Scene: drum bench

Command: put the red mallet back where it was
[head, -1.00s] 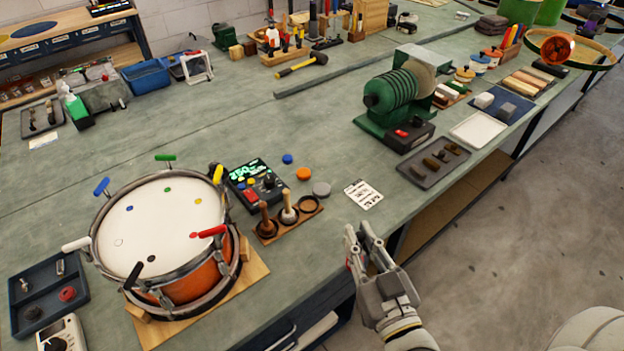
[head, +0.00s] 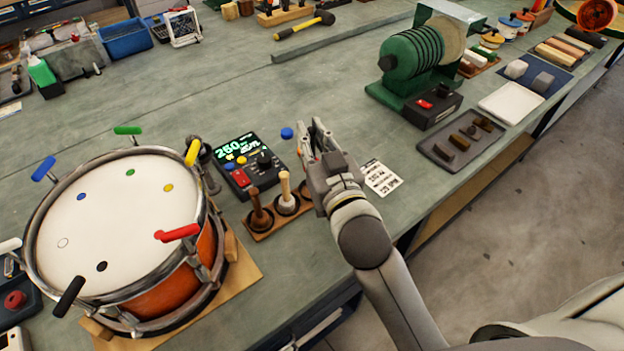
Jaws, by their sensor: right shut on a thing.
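My right gripper (head: 318,140) is shut, above the bench just right of the mallet rack. A small bit of red shows at its fingers, matching the red mallet; the rest of that mallet is hidden behind the fingers and wrist. The wooden mallet rack (head: 262,234) stands between the drum and my right gripper. It bears a brown mallet (head: 258,212) and a light-handled mallet (head: 285,192), both upright. The rack's right end, with its third cup, is partly covered by my right gripper. My left gripper is not in view.
The drum (head: 130,220) with coloured handles stands on a wooden board at the left. A control box (head: 245,165) with a lit display lies behind the rack. A printed card (head: 381,178) lies right of my gripper, near the bench edge.

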